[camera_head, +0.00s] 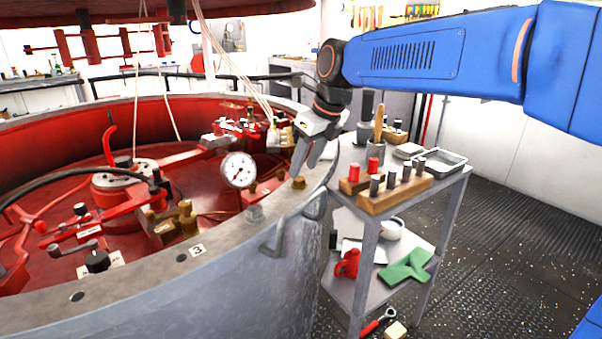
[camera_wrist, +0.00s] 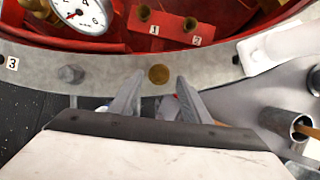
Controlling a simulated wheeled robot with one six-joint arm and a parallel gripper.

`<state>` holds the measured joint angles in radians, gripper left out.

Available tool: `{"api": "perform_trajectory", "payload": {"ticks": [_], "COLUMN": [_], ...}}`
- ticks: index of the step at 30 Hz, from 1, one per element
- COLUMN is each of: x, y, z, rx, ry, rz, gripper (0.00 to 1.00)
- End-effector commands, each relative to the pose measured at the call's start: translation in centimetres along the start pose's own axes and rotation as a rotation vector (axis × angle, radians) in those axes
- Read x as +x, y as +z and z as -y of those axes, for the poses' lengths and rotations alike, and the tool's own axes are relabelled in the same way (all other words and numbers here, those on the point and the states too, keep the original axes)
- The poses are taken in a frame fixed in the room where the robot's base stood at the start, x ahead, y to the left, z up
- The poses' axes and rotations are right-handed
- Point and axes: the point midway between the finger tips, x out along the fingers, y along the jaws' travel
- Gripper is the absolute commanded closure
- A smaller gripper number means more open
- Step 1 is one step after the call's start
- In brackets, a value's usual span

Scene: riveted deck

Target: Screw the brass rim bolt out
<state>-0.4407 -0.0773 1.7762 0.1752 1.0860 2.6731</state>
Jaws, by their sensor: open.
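The brass rim bolt (camera_head: 298,183) sits in the grey rim (camera_head: 222,236) of the large round vessel. In the wrist view the brass bolt (camera_wrist: 158,74) shows as a round head just beyond and between my fingertips. My gripper (camera_head: 304,160) is open and empty. In the wrist view my gripper (camera_wrist: 154,84) has a finger on each side of the line to the bolt, and I see no contact. A grey hex bolt (camera_head: 255,213) stands on the rim nearby; it also shows in the wrist view (camera_wrist: 71,74).
A white dial gauge (camera_head: 238,170) stands inside the rim, close to the bolt. A metal cart (camera_head: 447,187) with a wooden block of pegs (camera_head: 394,192) and an upright tube (camera_wrist: 300,127) stands right beside the vessel. Red fittings fill the vessel's inside.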

Motion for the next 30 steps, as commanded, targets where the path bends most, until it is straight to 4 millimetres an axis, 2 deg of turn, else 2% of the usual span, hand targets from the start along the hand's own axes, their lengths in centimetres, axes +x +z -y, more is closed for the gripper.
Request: {"api": "perform_trajectory", "payload": {"ticks": [3, 7, 19, 20, 24, 25, 30], "x": [1.8, 3.0, 3.6, 3.6, 3.6, 3.6, 3.6], "y": [0.0, 0.0, 0.0, 0.0, 0.0, 0.0, 0.0], "z": [0.0, 0.0, 0.0, 0.0, 0.0, 0.0, 0.0], "rx": [-0.001, -0.001, 0.000, 0.000, 0.000, 0.000, -0.003], "ry": [0.001, 0.001, 0.000, 0.000, 0.000, 0.000, 0.002], "rz": [-0.002, -0.002, -0.001, -0.001, -0.001, -0.001, -0.001], "gripper": [0.57, 0.57, 0.57, 0.59, 0.93, 0.98, 0.98]}}
